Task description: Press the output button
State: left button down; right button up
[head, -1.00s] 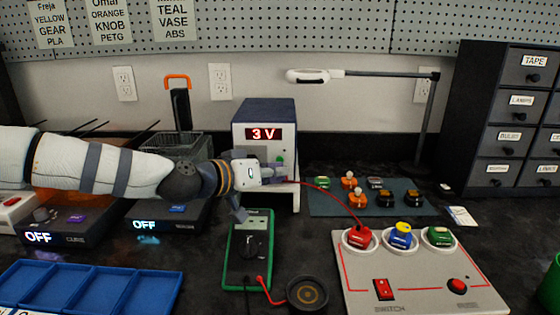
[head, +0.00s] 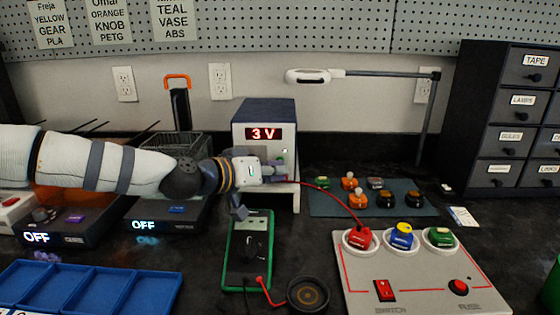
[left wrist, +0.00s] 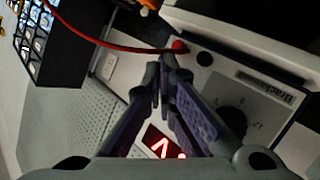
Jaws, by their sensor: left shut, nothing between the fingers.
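The power supply (head: 264,112) is a dark blue box with a pale front. It stands on a white stand at the back and its red display (head: 263,134) reads 3 V. My left gripper (head: 280,174) is shut and empty, with its fingertips at the lower right of the front panel. In the left wrist view the purple-grey fingers (left wrist: 163,80) meet close to the panel (left wrist: 215,82). I cannot make out the output button clearly; the fingers cover part of the panel. I cannot tell whether they touch it. My right gripper is not in view.
A red lead (head: 328,190) runs from the supply to the grey switch board (head: 420,271). A green multimeter (head: 237,272) lies below my gripper. A dark mat (head: 328,205) with small parts lies to the right. A lamp (head: 380,74) stands behind.

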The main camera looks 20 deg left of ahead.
pick_arm(q)
jog(key=shift+s+d, duration=0.15)
jog(key=shift+s, duration=0.35)
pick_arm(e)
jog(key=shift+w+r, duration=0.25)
pick_arm(q)
jog(key=s+d+p, duration=0.1)
jog(key=s+p, duration=0.1)
jog(key=s, duration=0.3)
jog(key=shift+s+d+p, duration=0.3)
jog(key=shift+s+d, duration=0.05)
jog(key=shift+s, duration=0.05)
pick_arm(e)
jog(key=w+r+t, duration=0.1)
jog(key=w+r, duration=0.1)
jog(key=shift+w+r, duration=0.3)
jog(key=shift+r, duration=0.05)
